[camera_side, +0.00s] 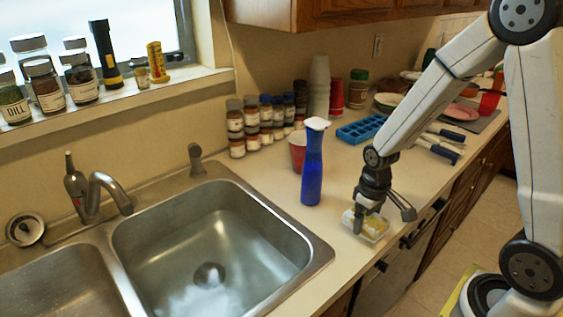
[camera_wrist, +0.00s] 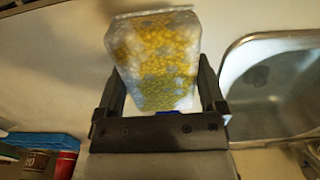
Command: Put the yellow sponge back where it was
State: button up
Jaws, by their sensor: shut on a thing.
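My gripper (camera_side: 381,212) points down near the counter's front edge, right of the sink. In the wrist view my gripper (camera_wrist: 161,88) has a finger on each side of a clear tub (camera_wrist: 155,62) with mottled yellow and grey contents, and is shut on it. In the side view the clear tub (camera_side: 371,228) is low at the counter top; I cannot tell whether it touches it. I cannot make out a plain yellow sponge, nor tell whether the yellow in the tub is one.
A blue bottle (camera_side: 312,168) stands left of my gripper, with a red cup (camera_side: 298,150) behind it. The sink (camera_side: 210,240) lies further left. A blue tray (camera_side: 360,129) and spice jars (camera_side: 252,130) are at the back. Some counter between bottle and sink is clear.

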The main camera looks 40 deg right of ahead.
aim_at(365, 228)
jog(key=shift+f, duration=1.65)
jog(key=shift+f, duration=0.1)
jog(key=o, duration=0.9)
jog(key=shift+r, duration=6.1)
jog(key=shift+s+a+f+t, duration=0.45)
jog(key=shift+a+f, duration=0.1)
jog(key=shift+a, duration=0.5)
jog(key=shift+s+a+f+t, duration=0.45)
jog(key=shift+a+f, duration=0.15)
jog(key=shift+a, duration=0.5)
jog(key=shift+s+a+f+t, duration=0.45)
jog(key=shift+a+f, duration=0.1)
jog(key=shift+a, duration=0.5)
